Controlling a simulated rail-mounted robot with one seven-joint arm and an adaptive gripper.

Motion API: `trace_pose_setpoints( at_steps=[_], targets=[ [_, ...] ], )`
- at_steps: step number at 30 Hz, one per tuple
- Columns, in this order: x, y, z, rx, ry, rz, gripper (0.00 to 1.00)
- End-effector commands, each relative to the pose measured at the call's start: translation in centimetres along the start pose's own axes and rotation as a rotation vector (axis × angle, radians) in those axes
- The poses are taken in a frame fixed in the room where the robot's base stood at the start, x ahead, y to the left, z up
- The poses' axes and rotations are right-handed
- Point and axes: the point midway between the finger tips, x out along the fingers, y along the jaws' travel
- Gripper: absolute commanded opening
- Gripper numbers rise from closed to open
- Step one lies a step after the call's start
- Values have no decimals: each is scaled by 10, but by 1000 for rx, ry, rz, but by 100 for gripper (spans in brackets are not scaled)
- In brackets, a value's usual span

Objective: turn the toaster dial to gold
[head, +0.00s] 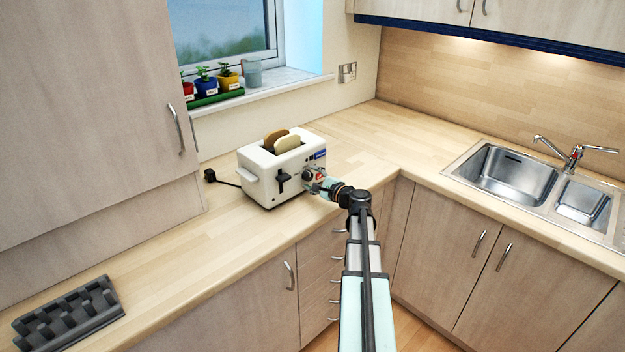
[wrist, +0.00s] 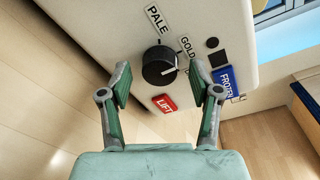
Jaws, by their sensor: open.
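The cream toaster (head: 262,190) stands on the wooden counter with two bread slices (head: 284,142) in its slots. In the wrist view its black dial (wrist: 158,66) carries a white pointer line that points roughly right. The PALE label (wrist: 158,19) lies above the dial, and the GOLD label (wrist: 187,47) lies to its upper right. My gripper (wrist: 161,78) is open, with one finger on each side of the dial; I cannot tell whether either touches it. In the head view my gripper (head: 316,182) is at the toaster's labelled face and hides the dial.
A red LIFT button (wrist: 164,103) sits below the dial, and a blue FROZEN button (wrist: 226,82) sits right of the right finger. A black lever (head: 282,182) is on the toaster's front. A grey rack (head: 70,314) lies at lower left. A sink (head: 515,180) is at right.

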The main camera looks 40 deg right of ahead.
Motion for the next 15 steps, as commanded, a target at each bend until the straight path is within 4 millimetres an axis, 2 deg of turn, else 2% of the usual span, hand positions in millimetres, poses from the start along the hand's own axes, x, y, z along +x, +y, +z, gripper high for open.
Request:
trace_pose_setpoints(
  at_steps=[5, 8, 15],
  targets=[
    [-10, 0, 0, 0, 1, -1, 63],
    [-24, 0, 1, 0, 2, -1, 63],
    [-71, 1, 2, 0, 3, -2, 63]
  ],
)
